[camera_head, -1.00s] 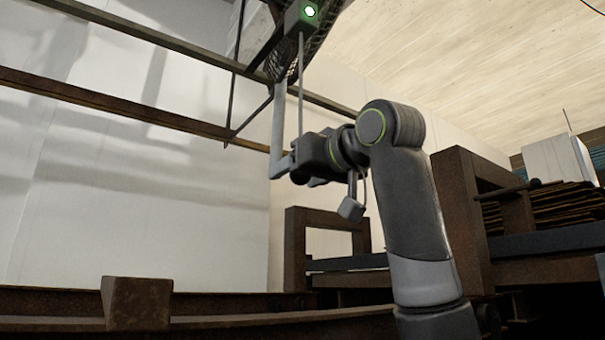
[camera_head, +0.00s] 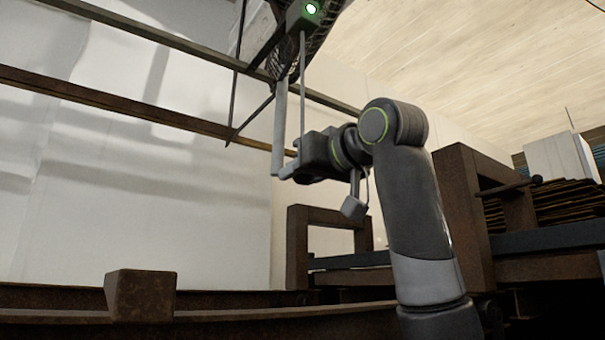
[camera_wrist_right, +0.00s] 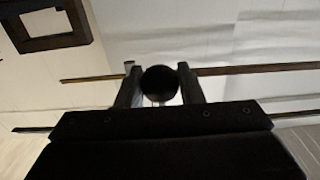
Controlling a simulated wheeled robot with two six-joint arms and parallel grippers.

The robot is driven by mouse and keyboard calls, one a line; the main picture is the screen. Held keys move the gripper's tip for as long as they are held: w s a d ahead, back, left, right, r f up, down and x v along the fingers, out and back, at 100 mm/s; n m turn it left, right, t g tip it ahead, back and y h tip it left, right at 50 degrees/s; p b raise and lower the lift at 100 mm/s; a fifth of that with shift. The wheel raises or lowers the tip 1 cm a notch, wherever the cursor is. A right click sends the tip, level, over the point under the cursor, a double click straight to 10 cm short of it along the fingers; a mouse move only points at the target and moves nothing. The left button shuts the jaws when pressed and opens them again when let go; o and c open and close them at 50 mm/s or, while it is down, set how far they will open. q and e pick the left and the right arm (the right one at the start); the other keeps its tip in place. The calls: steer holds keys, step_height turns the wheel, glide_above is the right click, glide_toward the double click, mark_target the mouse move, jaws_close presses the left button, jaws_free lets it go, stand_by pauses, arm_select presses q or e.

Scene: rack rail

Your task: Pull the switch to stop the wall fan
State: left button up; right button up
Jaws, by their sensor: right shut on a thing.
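The wall fan (camera_head: 283,62) shows only in part at the top of the head view, behind a wire cage. A small box (camera_head: 303,15) with a lit green lamp sits in front of it. A thin straight pull cord or rod (camera_head: 302,80) hangs from the box down to my right gripper (camera_head: 284,171). In the right wrist view, a dark round knob (camera_wrist_right: 159,83) sits between the two fingers of my right gripper, which is shut on it. The knob is hidden in the head view. My left gripper is not in view.
A pale upright bar (camera_head: 279,125) stands close beside the gripper. Brown rails (camera_head: 130,106) cross the white wall. Rusty beams (camera_head: 140,297) lie low in front, and a brown rack (camera_head: 465,210) with stacked sheets stands at right.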

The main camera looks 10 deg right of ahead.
steer(key=shift+f+b, duration=0.65)
steer(key=shift+f, duration=0.2)
steer(key=shift+r+p, duration=1)
steer(key=shift+r, duration=0.2)
steer(key=o, duration=1.1)
steer(key=shift+c, duration=0.2)
steer(key=shift+s+d+f+b, duration=0.2)
steer(key=shift+s+d+b, duration=0.05)
steer(key=shift+s+b, duration=0.35)
steer(key=b+v, duration=0.7)
steer(key=v, duration=0.9)
steer(key=shift+r+b, duration=0.2)
steer(key=shift+b, duration=0.1)
